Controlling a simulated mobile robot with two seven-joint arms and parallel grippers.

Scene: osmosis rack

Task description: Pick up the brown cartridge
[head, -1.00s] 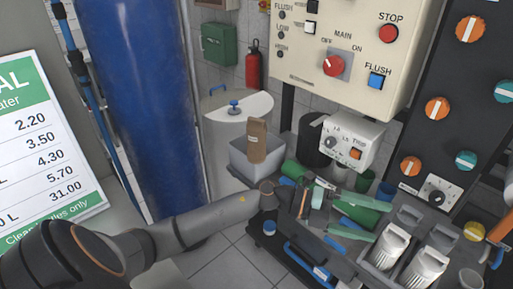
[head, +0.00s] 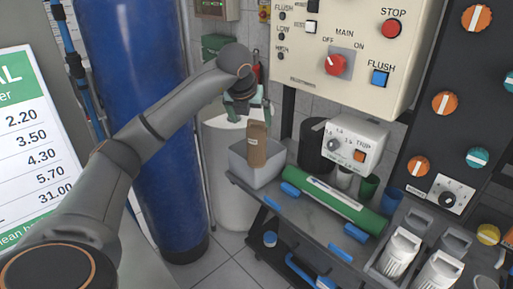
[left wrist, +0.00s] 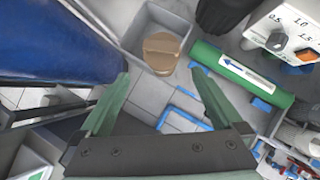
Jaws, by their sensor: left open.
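The brown cartridge (head: 257,150) stands upright in a grey open bin (head: 238,163) in the middle of the head view. In the left wrist view I see the cartridge (left wrist: 162,52) from above, with its round brown top, inside the bin (left wrist: 137,22). My left gripper (head: 249,112) is open and empty, with its green fingers pointing down just above the cartridge's top. In the left wrist view the fingertips (left wrist: 160,75) are spread to either side of and below the cartridge in the picture, apart from it. My right gripper is not in view.
A green tube (head: 325,200) with a white arrow label lies on the dark rack, right of the bin. A small white control box (head: 347,144) and a black cylinder (head: 312,145) stand behind. A big blue tank (head: 170,200) stands left of the bin.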

